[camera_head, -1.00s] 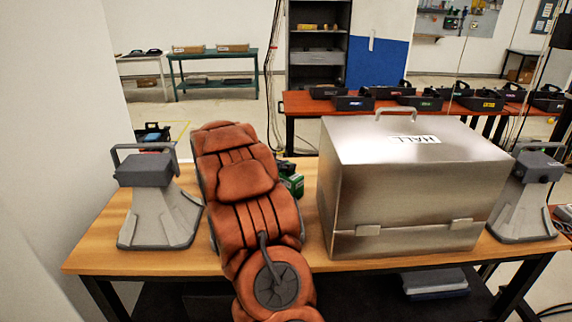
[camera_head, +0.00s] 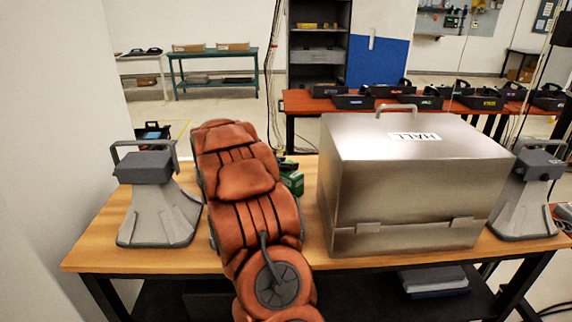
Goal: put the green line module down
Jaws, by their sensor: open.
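A green module (camera_head: 292,183) stands on the wooden table (camera_head: 110,258), just right of my orange arm and left of the metal box. Its left part is hidden behind my arm. A small dark and green piece shows at its top; I cannot tell what it belongs to. My gripper is hidden behind my own arm, so its contact with the module does not show.
A large metal box (camera_head: 400,190) labelled HALL stands close on the right. Grey horn-shaped devices stand at the left (camera_head: 158,200) and right (camera_head: 525,200) ends. Dark trays line a red-topped table (camera_head: 300,103) behind. The table's front left is clear.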

